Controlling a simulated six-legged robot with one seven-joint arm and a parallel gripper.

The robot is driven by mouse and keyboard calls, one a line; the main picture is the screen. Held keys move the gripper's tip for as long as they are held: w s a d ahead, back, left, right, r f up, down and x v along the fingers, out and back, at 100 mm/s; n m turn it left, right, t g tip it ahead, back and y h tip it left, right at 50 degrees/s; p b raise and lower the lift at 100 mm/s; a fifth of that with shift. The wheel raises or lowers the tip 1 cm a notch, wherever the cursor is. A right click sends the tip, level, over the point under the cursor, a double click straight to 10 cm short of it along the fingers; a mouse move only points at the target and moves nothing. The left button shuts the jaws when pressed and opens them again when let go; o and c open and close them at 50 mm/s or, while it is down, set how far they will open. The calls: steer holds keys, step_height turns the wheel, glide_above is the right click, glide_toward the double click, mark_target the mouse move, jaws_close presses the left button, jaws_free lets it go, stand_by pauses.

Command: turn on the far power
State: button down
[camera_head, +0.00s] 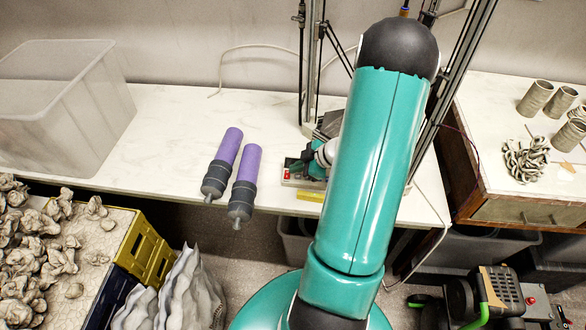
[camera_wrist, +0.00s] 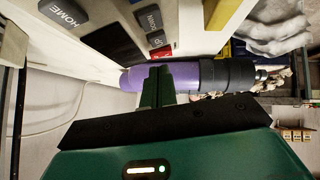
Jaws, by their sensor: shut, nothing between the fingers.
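I cannot tell for sure which of these is the far power. In the head view a small red control (camera_head: 287,175) shows at the panel's left end, and my arm hides most of the panel. My gripper (camera_wrist: 157,70) is shut and empty, its green fingers close to the panel's edge in the picture. Contact cannot be told.
Two purple cylinders with dark grey ends, a left one (camera_head: 223,160) and a right one (camera_head: 245,180), lie on the white table (camera_head: 160,130). A clear bin (camera_head: 60,110) stands at left. A yellow block (camera_head: 310,196) lies at the table's front edge. Black printer posts (camera_head: 302,60) rise behind.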

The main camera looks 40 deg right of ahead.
steer(key=v, duration=1.1)
steer(key=shift+s+r, duration=0.25)
steer(key=shift+r, duration=0.05)
steer(key=shift+d, duration=0.1)
steer(key=a, duration=0.2)
steer(key=w+a+r, duration=0.1)
steer(key=x, duration=1)
steer(key=shift+f, duration=0.3)
steer(key=shift+w+d+f, duration=0.1)
steer(key=shift+d+f, duration=0.05)
steer(key=shift+f, duration=0.35)
steer(key=shift+d+f, duration=0.15)
steer(key=shift+f, duration=0.35)
steer(key=shift+w+f, duration=0.1)
steer(key=shift+f, duration=0.6)
